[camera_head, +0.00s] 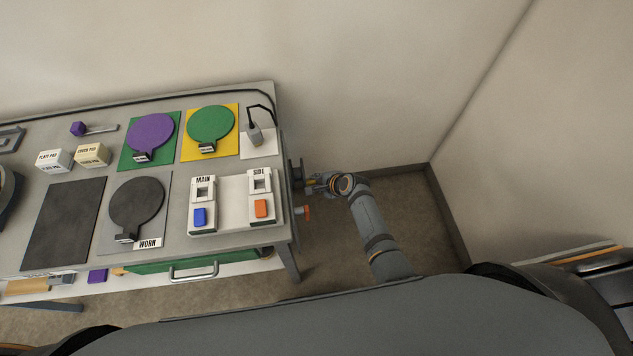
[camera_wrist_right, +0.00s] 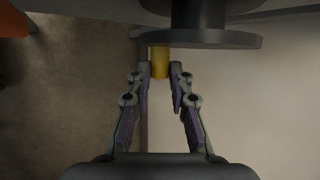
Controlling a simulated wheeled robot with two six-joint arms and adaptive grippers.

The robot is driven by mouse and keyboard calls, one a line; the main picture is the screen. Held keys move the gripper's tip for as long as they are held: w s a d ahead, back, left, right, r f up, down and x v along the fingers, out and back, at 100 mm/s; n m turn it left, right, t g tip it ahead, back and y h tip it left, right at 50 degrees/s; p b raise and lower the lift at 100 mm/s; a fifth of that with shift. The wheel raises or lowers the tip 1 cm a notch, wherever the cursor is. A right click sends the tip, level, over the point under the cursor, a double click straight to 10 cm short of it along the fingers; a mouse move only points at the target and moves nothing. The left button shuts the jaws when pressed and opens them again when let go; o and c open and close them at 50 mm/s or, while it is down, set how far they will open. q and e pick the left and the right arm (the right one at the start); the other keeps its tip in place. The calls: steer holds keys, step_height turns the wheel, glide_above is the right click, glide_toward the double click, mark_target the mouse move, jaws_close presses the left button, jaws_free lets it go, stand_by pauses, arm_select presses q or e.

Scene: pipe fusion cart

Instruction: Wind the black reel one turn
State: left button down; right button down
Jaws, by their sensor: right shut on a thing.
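The black reel (camera_head: 295,174) is mounted at the right end of the cart, and its dark flange (camera_wrist_right: 205,39) fills the top of the right wrist view. A yellow handle (camera_wrist_right: 160,64) sticks out from the flange. My right gripper (camera_head: 312,184) is beside the reel at the cart's right end. In the right wrist view its two fingertips (camera_wrist_right: 161,72) are on either side of the yellow handle, shut on it. The far side of the reel is hidden. My left gripper does not show in either view.
An orange knob (camera_head: 304,210) sticks out of the cart (camera_head: 180,190) just in front of the reel, close to my right gripper. MAIN and SIDE switch boxes (camera_head: 260,186) stand near this end. Open floor (camera_head: 325,245) lies right of the cart, up to the wall.

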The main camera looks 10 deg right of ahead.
steer(key=shift+f+t, duration=0.15)
steer(key=shift+t, duration=0.35)
steer(key=c, duration=1.2)
jaws_free()
steer(key=shift+w, duration=0.1)
steer(key=v, duration=1.2)
